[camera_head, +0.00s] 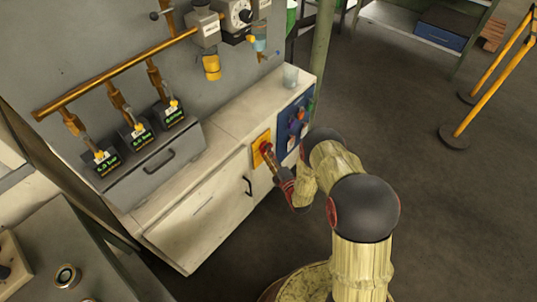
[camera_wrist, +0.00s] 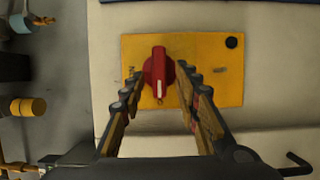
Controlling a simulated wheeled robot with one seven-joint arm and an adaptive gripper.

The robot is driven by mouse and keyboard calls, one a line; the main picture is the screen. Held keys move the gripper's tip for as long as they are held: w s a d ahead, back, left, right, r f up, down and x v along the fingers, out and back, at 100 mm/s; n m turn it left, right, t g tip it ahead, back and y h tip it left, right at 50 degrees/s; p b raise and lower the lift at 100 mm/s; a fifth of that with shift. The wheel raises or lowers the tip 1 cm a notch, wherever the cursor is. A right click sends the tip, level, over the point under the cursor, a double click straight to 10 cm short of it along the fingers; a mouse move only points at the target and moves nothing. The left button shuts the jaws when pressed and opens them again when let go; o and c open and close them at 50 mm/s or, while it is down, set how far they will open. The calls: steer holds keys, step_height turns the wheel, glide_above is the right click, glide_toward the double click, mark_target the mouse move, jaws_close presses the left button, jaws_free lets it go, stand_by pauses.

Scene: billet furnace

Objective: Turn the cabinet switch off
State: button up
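The cabinet switch is a red rotary knob (camera_wrist: 158,75) with a white mark, on a yellow plate (camera_wrist: 215,75) fixed to the cream cabinet front. In the wrist view the white mark points toward the bottom of the picture. My gripper (camera_wrist: 163,82) is open, with one finger on each side of the knob and small gaps between fingertips and knob. In the head view the yellow plate (camera_head: 261,148) is on the cabinet's right part, and my gripper (camera_head: 272,157) reaches it from the lower right, hiding part of the knob.
A blue panel (camera_head: 292,124) with several controls is right of the yellow plate. A black door handle (camera_head: 248,186) is below left of it. Orange pipes with gauges (camera_head: 140,133) are at left.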

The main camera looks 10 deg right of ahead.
steer(key=v, duration=1.2)
steer(key=shift+f, duration=0.1)
